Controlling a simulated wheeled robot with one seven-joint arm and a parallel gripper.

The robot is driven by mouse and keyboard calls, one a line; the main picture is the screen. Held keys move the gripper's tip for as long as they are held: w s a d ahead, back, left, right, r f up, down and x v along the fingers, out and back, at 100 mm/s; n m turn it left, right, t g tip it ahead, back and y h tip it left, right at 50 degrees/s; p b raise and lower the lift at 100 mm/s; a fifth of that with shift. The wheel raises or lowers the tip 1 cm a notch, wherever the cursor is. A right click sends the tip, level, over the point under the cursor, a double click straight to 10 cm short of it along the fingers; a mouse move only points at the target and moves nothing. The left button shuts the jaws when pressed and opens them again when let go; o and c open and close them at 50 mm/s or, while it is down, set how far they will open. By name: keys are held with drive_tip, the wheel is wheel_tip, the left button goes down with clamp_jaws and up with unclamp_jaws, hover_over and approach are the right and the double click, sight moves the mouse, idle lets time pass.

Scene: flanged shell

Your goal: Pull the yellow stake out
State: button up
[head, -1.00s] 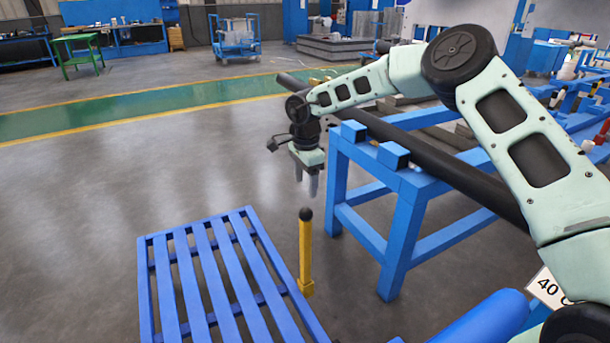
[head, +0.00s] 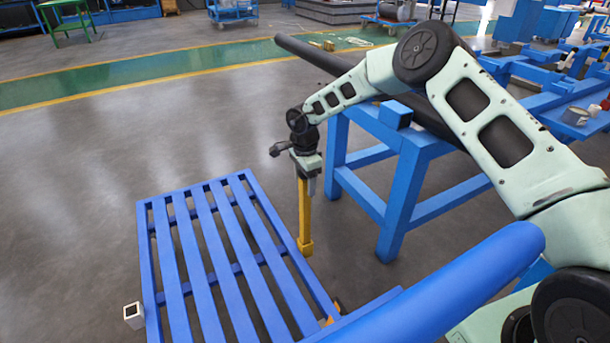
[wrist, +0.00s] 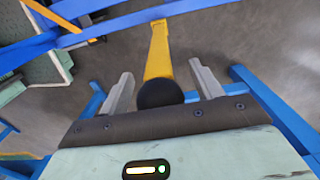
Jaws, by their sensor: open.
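The yellow stake (head: 305,215) stands upright in a yellow socket at the right edge of the blue slatted rack. Its black ball top is hidden by my gripper in the head view. In the wrist view the yellow stake (wrist: 158,52) runs away from the camera, with its black ball (wrist: 160,93) nearest. My gripper (head: 307,185) points down over the top of the stake. In the wrist view the open fingers of my gripper (wrist: 163,82) stand on both sides of the ball, with a gap visible on each side.
The blue slatted rack (head: 203,240) lies left of the stake. A blue trestle (head: 400,200) carrying a long dark pipe (head: 330,62) stands to the right. A blue cylinder (head: 450,285) is in the near foreground.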

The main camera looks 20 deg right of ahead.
clamp_jaws()
drive_tip(key=shift+r+p, duration=3.95)
drive_tip(key=shift+p, duration=0.15)
drive_tip(key=shift+d+r+p, duration=0.2)
drive_tip(key=shift+r+p, duration=1)
drive_tip(key=shift+r, duration=0.1)
